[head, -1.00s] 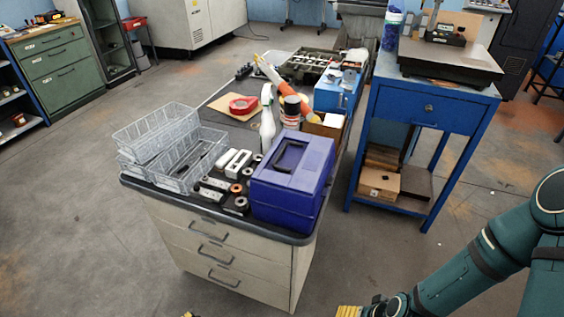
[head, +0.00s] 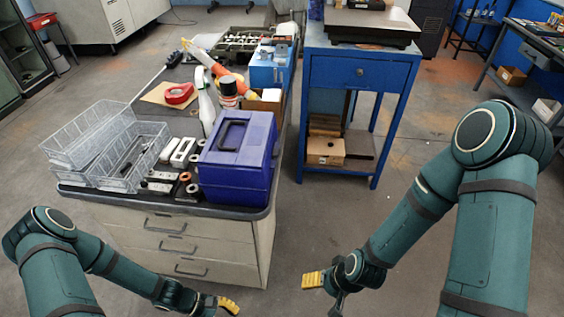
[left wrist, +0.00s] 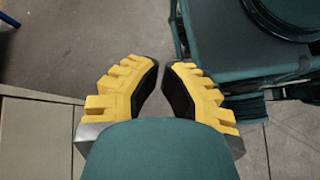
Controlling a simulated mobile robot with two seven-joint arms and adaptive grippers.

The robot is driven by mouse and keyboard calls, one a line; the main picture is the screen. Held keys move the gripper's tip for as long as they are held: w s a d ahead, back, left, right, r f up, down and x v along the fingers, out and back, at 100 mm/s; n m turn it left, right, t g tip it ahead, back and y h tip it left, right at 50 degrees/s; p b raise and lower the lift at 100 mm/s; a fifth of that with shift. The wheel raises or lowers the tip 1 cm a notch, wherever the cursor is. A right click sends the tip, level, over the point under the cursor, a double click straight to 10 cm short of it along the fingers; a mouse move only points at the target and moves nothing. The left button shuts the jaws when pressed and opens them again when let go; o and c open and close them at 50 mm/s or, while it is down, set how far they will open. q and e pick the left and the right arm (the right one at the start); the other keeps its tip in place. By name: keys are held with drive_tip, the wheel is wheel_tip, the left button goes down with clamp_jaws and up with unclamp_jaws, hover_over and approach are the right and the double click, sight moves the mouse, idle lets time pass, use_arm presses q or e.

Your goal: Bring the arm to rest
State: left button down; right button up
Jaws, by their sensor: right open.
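My right arm comes in from the right in the head view, with dark green links bent at the elbow. Its gripper (head: 322,284) hangs low over the floor, right of the drawer cabinet. It is open and holds nothing that I see. My left arm comes in from the lower left, in front of the cabinet. Its gripper (head: 228,306) is at the bottom edge, partly cut off. In the left wrist view the left gripper's yellow fingers (left wrist: 163,68) stand apart, with a narrow gap at the far ends and bare floor beyond. Nothing is between them.
A drawer cabinet (head: 180,245) stands ahead, its top crowded with clear bins (head: 95,150), a purple toolbox (head: 238,160) and a spray bottle (head: 206,110). A blue table (head: 358,72) stands behind it to the right. Floor is free between the cabinet and my right arm.

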use_arm(q)
drive_tip(key=w+d+r+m+t+y, duration=0.1)
drive_tip(key=w+d+r+m+y, duration=0.1)
drive_tip(key=r+m, duration=0.4)
drive_tip(key=w+d+r+m+t+y, duration=0.1)
drive_tip(key=w+d+r+m+y, duration=0.1)
drive_tip(key=r+m+y, duration=0.3)
drive_tip(key=shift+w+d+r+m+t, duration=0.3)
drive_tip(key=shift+d+r+m+t, duration=0.1)
drive_tip(key=shift+d+r+m, duration=0.35)
drive_tip(key=shift+a, duration=0.1)
